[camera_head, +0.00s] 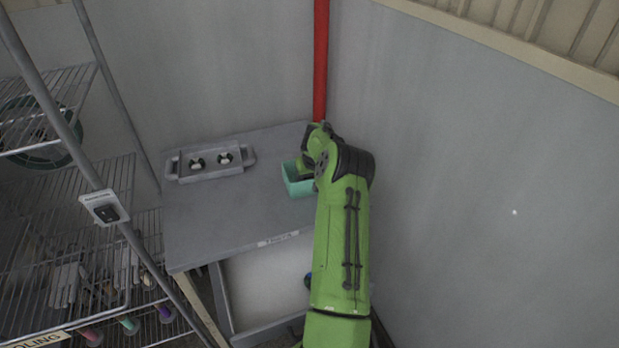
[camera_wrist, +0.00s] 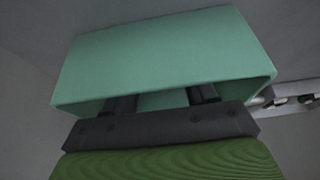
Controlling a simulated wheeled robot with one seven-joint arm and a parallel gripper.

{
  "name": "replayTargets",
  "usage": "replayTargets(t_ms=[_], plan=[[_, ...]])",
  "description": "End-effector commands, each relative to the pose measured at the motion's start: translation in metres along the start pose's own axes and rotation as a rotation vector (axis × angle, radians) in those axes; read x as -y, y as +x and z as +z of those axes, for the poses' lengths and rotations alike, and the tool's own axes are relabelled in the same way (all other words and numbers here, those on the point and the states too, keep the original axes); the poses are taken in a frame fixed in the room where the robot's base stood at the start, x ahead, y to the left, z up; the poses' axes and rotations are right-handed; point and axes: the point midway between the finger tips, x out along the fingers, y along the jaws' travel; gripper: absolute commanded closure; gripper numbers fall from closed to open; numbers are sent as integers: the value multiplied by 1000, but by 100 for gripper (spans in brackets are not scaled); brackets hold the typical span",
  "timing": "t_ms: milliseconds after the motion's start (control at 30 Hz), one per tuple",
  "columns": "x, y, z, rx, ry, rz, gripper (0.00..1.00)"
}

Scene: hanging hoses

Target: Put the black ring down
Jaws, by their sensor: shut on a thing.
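My gripper (camera_wrist: 162,101) reaches over the rim and into an open teal box (camera_wrist: 170,55). Its two dark fingers stand apart, with their tips down inside the box. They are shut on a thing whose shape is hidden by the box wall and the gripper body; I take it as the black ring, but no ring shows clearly. In the head view the teal box (camera_head: 297,186) stands on the grey table near its right back corner, and my green arm covers part of it.
The grey table (camera_head: 215,220) has free room left of and in front of the box. A light grey tray (camera_head: 212,174) with handles holds two black-and-white pieces at the back left. A red pipe (camera_head: 320,60) rises behind. A wire shelf (camera_head: 75,195) stands at left.

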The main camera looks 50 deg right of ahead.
Motion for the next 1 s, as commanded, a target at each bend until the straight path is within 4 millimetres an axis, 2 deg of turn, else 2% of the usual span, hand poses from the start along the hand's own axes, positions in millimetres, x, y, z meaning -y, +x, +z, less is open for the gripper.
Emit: replayTargets(t_ms=[167, 200, 367, 667, 767, 1000], plan=[[0, 4, 2, 1, 0, 1, 73], [0, 4, 2, 1, 0, 1, 41], [0, 3, 2, 2, 0, 0, 18], [0, -3, -1, 1, 0, -1, 18], [-1, -23, -1, -1, -2, 2, 18], [-1, -89, -1, -2, -1, 2, 18]])
